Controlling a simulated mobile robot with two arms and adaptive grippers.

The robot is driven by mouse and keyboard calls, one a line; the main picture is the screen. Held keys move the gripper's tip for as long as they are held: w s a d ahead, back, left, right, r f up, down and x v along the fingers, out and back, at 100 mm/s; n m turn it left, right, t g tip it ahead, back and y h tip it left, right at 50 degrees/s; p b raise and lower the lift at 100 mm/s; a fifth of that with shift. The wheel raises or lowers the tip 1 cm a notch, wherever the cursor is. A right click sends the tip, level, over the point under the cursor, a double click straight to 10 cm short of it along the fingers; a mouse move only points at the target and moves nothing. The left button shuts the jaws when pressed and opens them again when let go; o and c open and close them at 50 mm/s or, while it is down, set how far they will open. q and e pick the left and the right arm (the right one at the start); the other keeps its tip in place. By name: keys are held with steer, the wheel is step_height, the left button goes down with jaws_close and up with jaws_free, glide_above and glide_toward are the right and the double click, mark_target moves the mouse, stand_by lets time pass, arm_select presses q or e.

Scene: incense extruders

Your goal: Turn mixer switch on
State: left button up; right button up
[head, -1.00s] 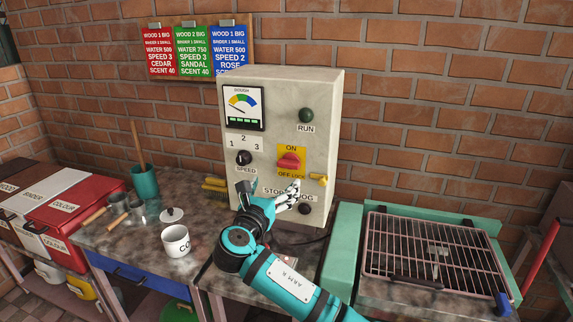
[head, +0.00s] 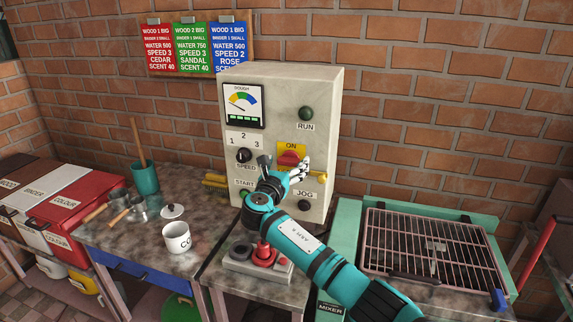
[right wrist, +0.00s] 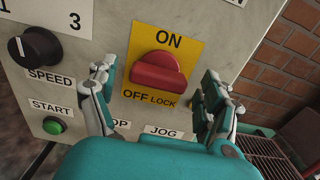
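The mixer switch (head: 289,158) is a red rotary handle on a yellow plate marked ON at the top and OFF LOCK at the bottom. In the right wrist view the red handle (right wrist: 159,72) lies roughly crosswise, slightly tilted. My right gripper (head: 297,172) is in front of the lower part of the plate and partly hides it. In the right wrist view its fingers (right wrist: 157,95) are spread wide to either side of the plate, with nothing between them touching the handle. My left gripper is not in view.
The grey control box (head: 323,100) also carries a speed knob (head: 244,156), a RUN lamp (head: 306,114) and a JOG button (head: 304,206). A yellow padlock-like piece (head: 321,177) hangs right of the switch. A red-topped pedal box (head: 263,255) stands below my arm. A wire grille (head: 435,246) is at right.

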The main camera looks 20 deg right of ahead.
steer(key=c, duration=1)
steer(key=shift+c, duration=0.2)
steer(key=shift+m, duration=0.4)
steer(key=m+b, duration=0.2)
steer(key=m, duration=0.1)
steer(key=shift+f+m+b, duration=0.2)
steer(key=shift+m+b, duration=0.1)
steer(key=m+b, duration=0.3)
steer(key=m, duration=0.1)
steer(key=shift+s+f+m, duration=0.1)
steer(key=shift+m, duration=0.2)
steer(key=m+b, duration=0.3)
steer(key=m, duration=0.1)
steer(key=shift+d+f+m+b, duration=0.1)
steer(key=shift+m+b, duration=1.8)
steer(key=shift+m, duration=0.6)
